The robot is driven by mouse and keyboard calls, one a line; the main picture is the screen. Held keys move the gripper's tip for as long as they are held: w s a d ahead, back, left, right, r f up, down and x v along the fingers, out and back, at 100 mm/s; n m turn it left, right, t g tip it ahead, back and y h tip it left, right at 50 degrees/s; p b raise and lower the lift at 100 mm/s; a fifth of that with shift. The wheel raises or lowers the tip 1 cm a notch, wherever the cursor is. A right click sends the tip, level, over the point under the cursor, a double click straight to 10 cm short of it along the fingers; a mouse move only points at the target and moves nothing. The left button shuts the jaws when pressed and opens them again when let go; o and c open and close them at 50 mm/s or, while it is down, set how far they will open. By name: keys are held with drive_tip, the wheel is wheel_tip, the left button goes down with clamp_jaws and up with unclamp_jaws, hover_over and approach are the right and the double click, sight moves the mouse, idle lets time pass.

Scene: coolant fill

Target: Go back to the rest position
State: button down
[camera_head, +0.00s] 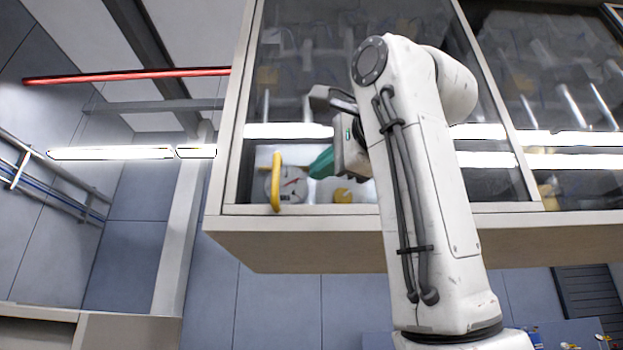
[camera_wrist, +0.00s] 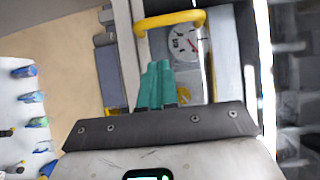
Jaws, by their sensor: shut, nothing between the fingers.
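My gripper (camera_head: 320,165) is raised in front of the glass-fronted cabinet (camera_head: 228,125). Its green fingers lie side by side in the wrist view (camera_wrist: 157,84), shut with nothing between them. In the head view the fingertips point left toward a yellow handle (camera_head: 276,181), which also shows in the wrist view (camera_wrist: 170,20) just beyond the fingertips. Whether the fingers touch anything there I cannot tell. A round white gauge (camera_head: 290,187) with a red needle sits beside the handle; it also shows in the wrist view (camera_wrist: 184,42). My white arm covers part of the cabinet front.
A yellow part (camera_head: 343,196) sits right of the gauge, low in the cabinet. The cabinet's bottom edge (camera_head: 300,250) juts out below. In the wrist view a white panel (camera_wrist: 15,110) with several blue and green items is at the left. Pipes run along the left wall.

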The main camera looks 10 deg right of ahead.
drive_tip(key=b+v, duration=0.1)
drive_tip(key=v, duration=0.5)
drive_tip(key=shift+b, duration=0.4)
